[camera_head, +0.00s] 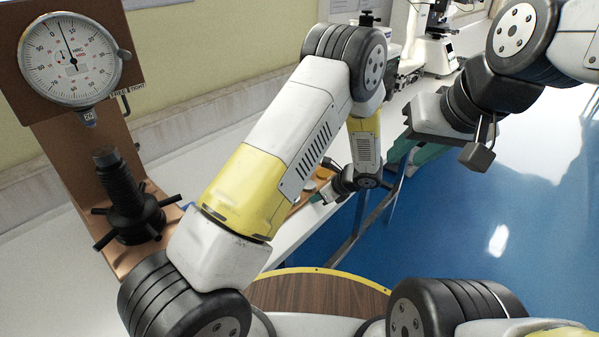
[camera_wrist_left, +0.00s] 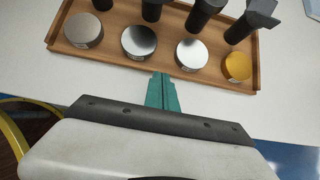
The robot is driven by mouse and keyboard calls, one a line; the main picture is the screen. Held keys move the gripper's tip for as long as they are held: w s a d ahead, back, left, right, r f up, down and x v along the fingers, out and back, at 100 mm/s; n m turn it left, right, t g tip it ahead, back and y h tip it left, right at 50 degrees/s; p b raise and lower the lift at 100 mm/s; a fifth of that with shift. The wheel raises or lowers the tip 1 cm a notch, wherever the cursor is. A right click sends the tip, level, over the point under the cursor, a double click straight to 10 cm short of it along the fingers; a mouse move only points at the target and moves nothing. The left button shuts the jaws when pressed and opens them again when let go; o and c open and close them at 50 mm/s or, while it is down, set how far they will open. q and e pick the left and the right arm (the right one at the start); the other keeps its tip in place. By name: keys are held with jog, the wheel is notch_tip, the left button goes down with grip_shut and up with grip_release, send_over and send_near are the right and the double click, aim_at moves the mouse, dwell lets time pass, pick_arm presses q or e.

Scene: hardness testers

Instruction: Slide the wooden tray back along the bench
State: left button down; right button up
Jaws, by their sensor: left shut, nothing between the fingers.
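The wooden tray (camera_wrist_left: 110,59) lies on the white bench in the left wrist view, its near wall facing my gripper. It holds several round metal discs, one of them gold, and several dark cylindrical parts. In the head view only a bit of the tray (camera_head: 296,205) shows behind my left arm. My left gripper (camera_wrist_left: 160,76) is shut and empty, its teal fingertips at the tray's near wall. I cannot tell whether they touch it. It also shows in the head view (camera_head: 317,199). My right gripper (camera_head: 412,152) is over the blue floor beside the bench; its jaw state is unclear.
A hardness tester with a round dial (camera_head: 70,60) and dark screw spindle (camera_head: 125,195) stands at the left. A microscope (camera_head: 436,40) stands at the bench's far end. The bench (camera_head: 290,240) ends at its right edge, above blue floor (camera_head: 450,240).

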pick_arm(q)
jog(key=shift+w+a, duration=0.1)
jog(key=shift+w+a, duration=0.65)
jog(key=shift+a, duration=0.3)
jog(key=shift+w+a, duration=0.7)
jog(key=shift+a, duration=0.3)
jog(key=shift+w+a, duration=0.65)
jog(key=shift+a, duration=0.4)
jog(key=shift+w+a+f, duration=0.1)
jog(key=shift+w+a, duration=0.55)
jog(key=shift+a, duration=0.25)
jog(key=shift+w+a+r, duration=0.1)
jog(key=shift+w+a, duration=0.55)
jog(key=shift+a, duration=0.3)
jog(key=shift+w+a+f, duration=0.1)
jog(key=shift+w+a, duration=0.55)
jog(key=shift+a, duration=0.35)
jog(key=shift+w+a+f, duration=0.1)
jog(key=shift+w+a, duration=0.55)
jog(key=shift+a, duration=0.25)
jog(key=shift+w+a+r, duration=0.1)
jog(key=shift+w+a, duration=0.6)
jog(key=shift+a, duration=0.25)
jog(key=shift+w+a+f, duration=0.1)
jog(key=shift+w+a, duration=0.55)
jog(key=shift+a, duration=0.25)
